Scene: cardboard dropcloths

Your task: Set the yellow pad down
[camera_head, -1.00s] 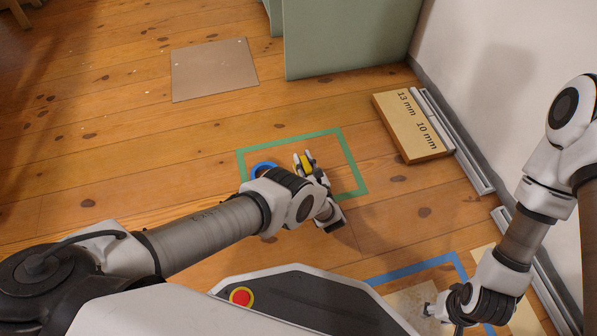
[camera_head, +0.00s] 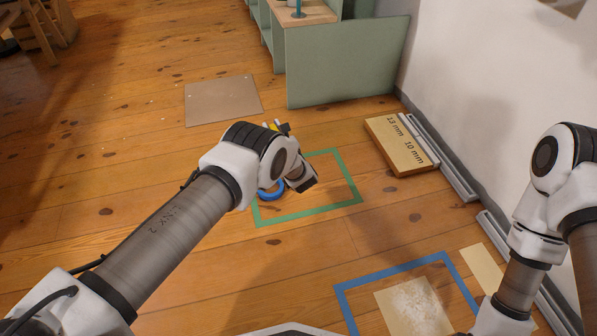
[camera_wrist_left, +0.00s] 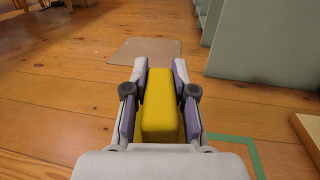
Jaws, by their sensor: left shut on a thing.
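The yellow pad (camera_wrist_left: 159,104) is a rounded block between the two fingers of my left gripper (camera_wrist_left: 160,80) in the left wrist view. The gripper is shut on it and holds it above the plank floor. In the head view my left gripper (camera_head: 279,128) is largely hidden behind its own wrist, and only a bit of the yellow pad (camera_head: 271,126) shows. It appears just beyond the far left corner of the green tape outline (camera_head: 307,216). My right arm shows at the lower right, but its gripper is out of view.
A blue ring (camera_head: 271,193) lies at the left part of the green outline. A flat grey-brown sheet (camera_head: 222,100) lies beyond, left of a green panel (camera_head: 345,62). A marked board (camera_head: 400,150) is near the wall. A blue tape outline (camera_head: 391,266) holds a dusty sheet (camera_head: 412,307).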

